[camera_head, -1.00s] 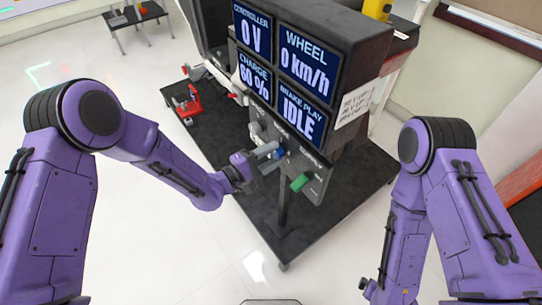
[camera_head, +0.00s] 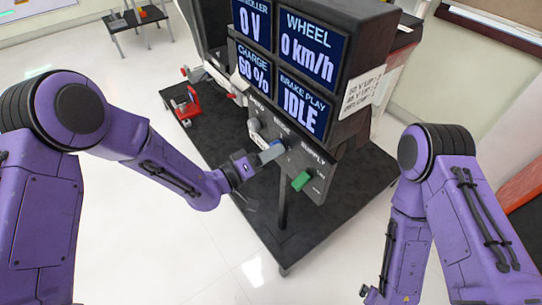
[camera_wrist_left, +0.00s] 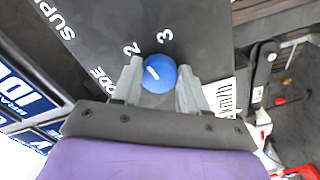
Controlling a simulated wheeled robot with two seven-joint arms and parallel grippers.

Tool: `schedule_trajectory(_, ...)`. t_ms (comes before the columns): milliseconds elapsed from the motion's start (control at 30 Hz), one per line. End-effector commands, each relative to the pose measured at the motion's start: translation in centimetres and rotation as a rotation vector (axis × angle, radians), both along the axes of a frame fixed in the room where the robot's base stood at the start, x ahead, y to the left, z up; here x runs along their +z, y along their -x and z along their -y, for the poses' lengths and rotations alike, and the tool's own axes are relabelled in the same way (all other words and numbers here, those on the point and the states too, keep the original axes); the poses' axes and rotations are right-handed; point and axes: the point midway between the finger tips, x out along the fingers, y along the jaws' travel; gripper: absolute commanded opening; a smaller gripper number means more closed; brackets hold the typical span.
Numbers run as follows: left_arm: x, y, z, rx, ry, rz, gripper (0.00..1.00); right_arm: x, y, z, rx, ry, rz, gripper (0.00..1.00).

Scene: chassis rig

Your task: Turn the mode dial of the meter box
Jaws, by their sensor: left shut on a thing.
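The meter box has a dark front panel (camera_head: 318,178) below its screens, with the blue mode dial (camera_head: 279,144) in the panel's middle. My left gripper (camera_head: 272,151) is at the dial, its grey fingers on either side of it. In the left wrist view the round blue dial (camera_wrist_left: 160,78) sits between the two fingertips. Its white mark lies left of centre and slants. The printed 2 and 3 show just above the dial, and part of the word MODE is hidden by a finger. My right gripper (camera_head: 371,291) hangs low at the right, away from the box, its fingers unclear.
A green switch (camera_head: 301,180) sits right of the dial, and a grey knob (camera_head: 255,126) left of it. The screens (camera_head: 290,65) above read 0 V, 0 km/h, 60 % and IDLE. A red clamp-like part (camera_head: 186,106) stands on the black platform (camera_head: 270,240).

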Motion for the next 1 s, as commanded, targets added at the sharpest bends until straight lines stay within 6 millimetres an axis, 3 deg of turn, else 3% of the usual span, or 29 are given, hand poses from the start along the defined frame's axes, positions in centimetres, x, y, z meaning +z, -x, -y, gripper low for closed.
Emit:
schedule_trajectory(600,-0.6,0.0,-0.1,-0.003,-0.326,0.441,0.13,-3.5,0.0,0.0,0.0,0.0,0.0,1.0)
schedule_trajectory(1000,-0.6,-0.1,-0.1,-0.005,-0.434,0.589,0.13,-4.6,0.0,0.0,0.0,0.0,0.0,1.0)
